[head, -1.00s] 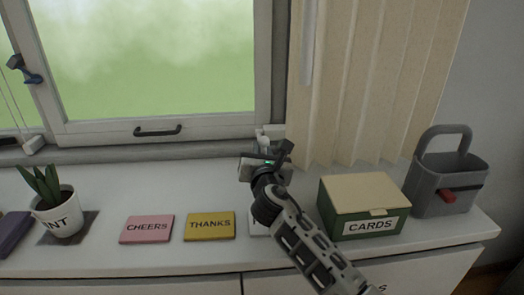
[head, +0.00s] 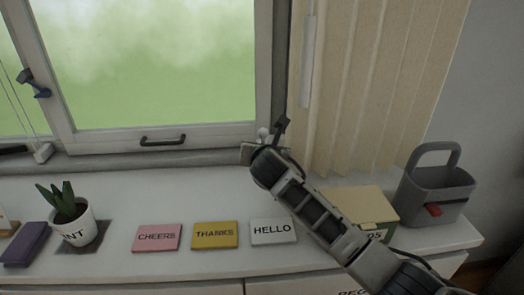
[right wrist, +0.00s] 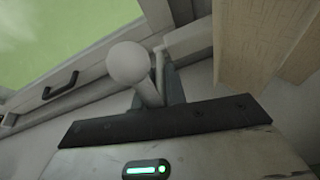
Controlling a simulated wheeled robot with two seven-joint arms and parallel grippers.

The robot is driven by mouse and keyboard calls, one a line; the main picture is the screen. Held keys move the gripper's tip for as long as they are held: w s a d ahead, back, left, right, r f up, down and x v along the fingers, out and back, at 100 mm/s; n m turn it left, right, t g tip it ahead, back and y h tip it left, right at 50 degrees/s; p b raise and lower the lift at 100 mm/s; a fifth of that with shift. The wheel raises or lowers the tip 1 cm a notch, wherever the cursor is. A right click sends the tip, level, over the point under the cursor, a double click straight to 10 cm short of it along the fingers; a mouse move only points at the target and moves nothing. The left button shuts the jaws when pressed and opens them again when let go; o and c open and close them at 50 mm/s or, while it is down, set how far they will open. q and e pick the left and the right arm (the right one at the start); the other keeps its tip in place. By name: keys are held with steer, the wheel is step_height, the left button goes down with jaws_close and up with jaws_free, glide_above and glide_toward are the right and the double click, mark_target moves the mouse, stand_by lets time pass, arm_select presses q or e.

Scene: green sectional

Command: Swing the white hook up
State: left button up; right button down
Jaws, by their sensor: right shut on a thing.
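The white hook (right wrist: 128,64) shows in the right wrist view as a round white knob on a short stem, tilted up and to the left. In the head view only its small pale tip (head: 263,132) shows, at the window's lower right corner. My right gripper (right wrist: 160,88) is shut on the hook's stem, with the knob standing out beyond the jaws. In the head view the right gripper (head: 268,142) is at the sill, and its wrist hides most of the hook. My left gripper is not in view.
The window frame (head: 215,134) and pleated curtain (head: 375,90) are close to my right gripper. Below are cards reading CHEERS (head: 157,237), THANKS (head: 214,235) and HELLO (head: 273,231). A card box (head: 362,202) is partly behind my arm. A grey caddy (head: 432,200) stands right.

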steer(key=shift+w+r+g, duration=0.3)
steer(key=shift+r+g, duration=0.2)
steer(key=shift+g, duration=0.15)
steer(key=shift+w+r+g, duration=0.25)
steer(key=shift+r+g, duration=0.25)
steer(key=shift+g, duration=0.15)
steer(key=shift+d, duration=0.1)
steer(key=c, duration=1.5)
jaws_free()
steer(key=shift+s+r, duration=0.1)
steer(key=b+v, duration=0.1)
steer(key=v, duration=1.4)
steer(key=shift+s+r, duration=0.25)
